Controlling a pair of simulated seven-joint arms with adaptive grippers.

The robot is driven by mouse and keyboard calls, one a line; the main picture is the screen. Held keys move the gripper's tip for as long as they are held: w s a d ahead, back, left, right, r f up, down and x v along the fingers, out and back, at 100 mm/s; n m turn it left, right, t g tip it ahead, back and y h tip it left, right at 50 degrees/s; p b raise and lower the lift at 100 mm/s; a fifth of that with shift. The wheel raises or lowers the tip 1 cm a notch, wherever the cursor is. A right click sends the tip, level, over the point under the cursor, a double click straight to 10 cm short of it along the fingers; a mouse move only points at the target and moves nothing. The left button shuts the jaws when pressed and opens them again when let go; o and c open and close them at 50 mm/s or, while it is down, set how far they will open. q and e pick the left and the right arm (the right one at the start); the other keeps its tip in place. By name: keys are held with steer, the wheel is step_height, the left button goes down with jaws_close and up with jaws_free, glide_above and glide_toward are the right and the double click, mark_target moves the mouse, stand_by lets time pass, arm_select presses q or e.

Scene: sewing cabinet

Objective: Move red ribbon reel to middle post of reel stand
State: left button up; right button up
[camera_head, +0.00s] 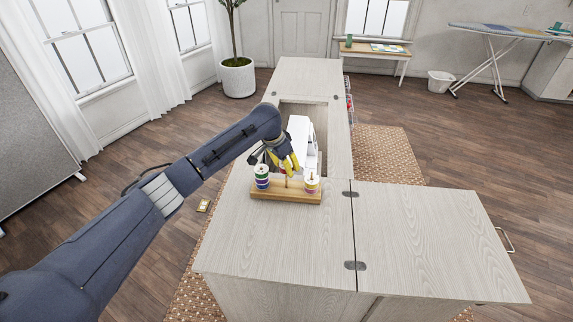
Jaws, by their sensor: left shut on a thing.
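The wooden reel stand (286,197) lies on the cabinet top, below my left gripper. A stack of green, white and blue reels (262,177) sits on its left post. My left gripper (289,167), with yellow fingers, points down just above the middle of the stand. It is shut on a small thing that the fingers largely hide. I cannot make out the red ribbon reel clearly. My right gripper is not in view.
A white sewing machine (300,140) stands in the cabinet's recess, close behind the stand and gripper. The front cabinet top (290,245) and right leaf (425,235) are clear. My left arm crosses the left side.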

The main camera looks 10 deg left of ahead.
arm_select(q)
steer(key=shift+f, duration=1.1)
steer(key=o, duration=1.1)
steer(key=shift+c, duration=0.2)
steer(key=v, duration=1.2)
